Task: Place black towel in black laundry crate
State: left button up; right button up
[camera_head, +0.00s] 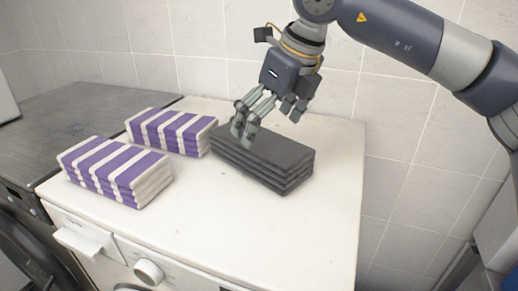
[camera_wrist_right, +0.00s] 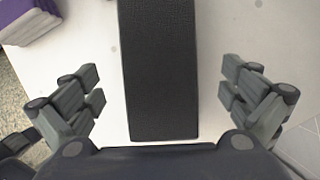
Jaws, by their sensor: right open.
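A black towel (camera_head: 262,160), folded into a thick block, lies on the white top of a washing machine. It also shows in the right wrist view (camera_wrist_right: 158,75), running up the middle between my fingers. My right gripper (camera_head: 265,112) is open just above the towel, its fingers pointing down. In the right wrist view the fingers of my right gripper (camera_wrist_right: 162,92) are wide apart, one on each side of the towel, with gaps between. Nothing is held. My left gripper and the black laundry crate are not in view.
Two purple-and-white striped towels, one nearer (camera_head: 115,172) and one farther (camera_head: 170,131), lie left of the black towel. The white machine top (camera_head: 230,228) is clear in front. A dark grey surface (camera_head: 75,115) adjoins on the left. A tiled wall (camera_head: 190,45) stands close behind.

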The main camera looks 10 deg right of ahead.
aim_at(260, 140)
jog(key=shift+w+a+f, duration=0.1)
jog(key=shift+w+f, duration=0.05)
jog(key=shift+f, duration=0.15)
jog(key=p+x, duration=0.2)
jog(key=x, duration=0.1)
jog(key=shift+w+a+f, duration=0.1)
jog(key=shift+f, duration=0.05)
jog(key=shift+w+a+f+p, duration=0.15)
jog(key=shift+f+p, duration=0.15)
jog(key=shift+f, duration=0.3)
jog(key=c, duration=1.3)
